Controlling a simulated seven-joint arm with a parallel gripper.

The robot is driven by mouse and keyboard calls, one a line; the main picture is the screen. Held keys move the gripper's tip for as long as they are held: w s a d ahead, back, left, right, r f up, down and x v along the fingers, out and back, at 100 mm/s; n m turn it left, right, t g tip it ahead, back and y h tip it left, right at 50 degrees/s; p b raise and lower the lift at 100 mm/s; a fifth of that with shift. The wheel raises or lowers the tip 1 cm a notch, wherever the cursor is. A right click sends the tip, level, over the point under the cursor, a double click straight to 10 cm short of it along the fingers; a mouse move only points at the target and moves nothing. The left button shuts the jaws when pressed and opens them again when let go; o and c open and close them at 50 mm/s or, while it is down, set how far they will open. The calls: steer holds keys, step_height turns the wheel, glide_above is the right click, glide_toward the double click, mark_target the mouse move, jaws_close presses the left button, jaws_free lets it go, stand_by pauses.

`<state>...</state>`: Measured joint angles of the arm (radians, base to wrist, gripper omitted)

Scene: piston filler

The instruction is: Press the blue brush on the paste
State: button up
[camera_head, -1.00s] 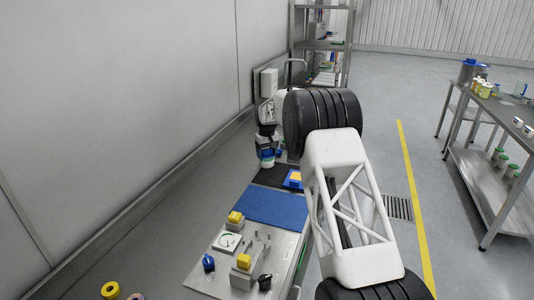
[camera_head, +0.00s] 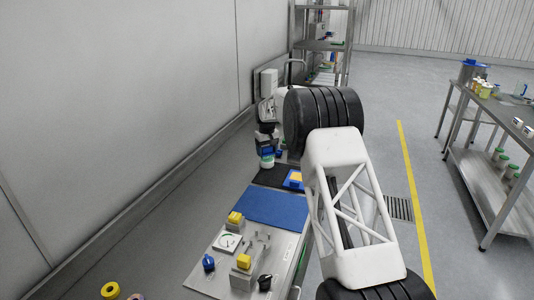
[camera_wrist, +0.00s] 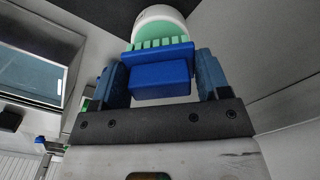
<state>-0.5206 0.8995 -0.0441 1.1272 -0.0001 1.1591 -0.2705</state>
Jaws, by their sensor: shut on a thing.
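My gripper (camera_wrist: 160,80) is shut on the blue brush (camera_wrist: 160,75), with its blue fingers on either side of the block. The brush's light green bristles (camera_wrist: 158,44) point away from my gripper, toward a white round tub (camera_wrist: 158,14) with green paste (camera_wrist: 160,32) in it. The bristles overlap the paste in the wrist view; I cannot tell whether they touch. In the head view my gripper (camera_head: 265,143) is small and partly behind my arm, just above the white tub (camera_head: 266,162).
A blue mat (camera_head: 275,206) lies on the steel bench nearer the camera. A panel with yellow blocks and knobs (camera_head: 243,261) is at the bench's near end. A blue and yellow item (camera_head: 293,179) lies beside the mat. A wall runs along the left.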

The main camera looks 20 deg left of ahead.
mark_target(269, 147)
steer(key=shift+r, duration=2.75)
steer(key=shift+w+d, duration=0.15)
steer(key=shift+d, duration=0.4)
steer(key=d+f+m, duration=0.4)
steer(key=d+m, duration=0.1)
steer(key=d, duration=1.3)
steer(key=d+f+m, duration=0.3)
steer(key=d+m, duration=0.1)
steer(key=d, duration=1.4)
steer(key=s+d+f, duration=0.6)
steer(key=s+f, duration=0.1)
steer(key=f, duration=0.4)
steer(key=s+d+f, duration=0.7)
steer(key=s+f, duration=0.1)
steer(key=f, duration=0.4)
steer(key=s+d+f, duration=0.6)
steer(key=s+f, duration=0.1)
steer(key=f, duration=0.4)
steer(key=shift+s+d+f, duration=0.2)
steer(key=shift+d, duration=0.2)
